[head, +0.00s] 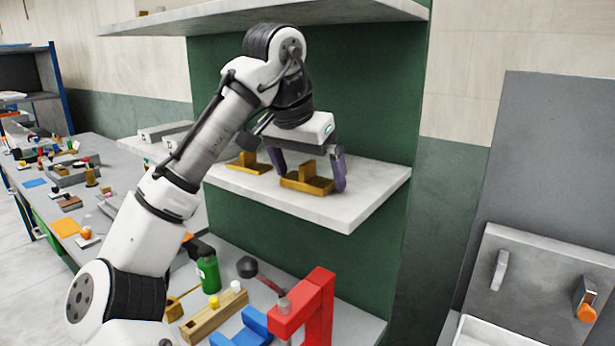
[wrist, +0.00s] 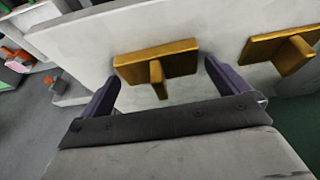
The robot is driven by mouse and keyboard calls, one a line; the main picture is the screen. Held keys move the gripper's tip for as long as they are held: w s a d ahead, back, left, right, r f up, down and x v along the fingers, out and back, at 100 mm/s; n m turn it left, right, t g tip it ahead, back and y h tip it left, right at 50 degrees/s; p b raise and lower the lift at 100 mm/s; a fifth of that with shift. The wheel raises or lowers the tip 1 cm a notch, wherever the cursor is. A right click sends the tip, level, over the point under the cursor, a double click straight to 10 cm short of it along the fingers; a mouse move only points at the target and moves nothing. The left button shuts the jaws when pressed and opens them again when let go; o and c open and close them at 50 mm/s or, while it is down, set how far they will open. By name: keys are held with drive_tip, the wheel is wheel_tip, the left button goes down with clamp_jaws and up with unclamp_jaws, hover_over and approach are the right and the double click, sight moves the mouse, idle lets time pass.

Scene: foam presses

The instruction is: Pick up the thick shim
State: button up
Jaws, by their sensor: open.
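Two ochre-yellow shims, each a flat plate with an upright rib, rest on the white shelf (head: 350,205). The one at the right in the head view (head: 307,180) looks the thicker; it is near the middle of the wrist view (wrist: 157,64). The other shim (head: 248,163) lies to its left in the head view and at the right in the wrist view (wrist: 278,52). My gripper (head: 309,178) is open, its purple fingers on either side of the right-hand shim. In the wrist view my gripper (wrist: 161,72) shows a gap to that shim on both sides.
Grey-white blocks (head: 165,131) stand at the shelf's left end. Another shelf (head: 270,14) runs above my arm. On the bench below are a red clamp-like piece (head: 318,305), a green bottle (head: 208,273) and a wooden block (head: 215,318). The shelf's right end is clear.

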drive_tip(key=c, duration=1)
drive_tip(key=shift+r, duration=0.1)
drive_tip(key=shift+c, duration=0.2)
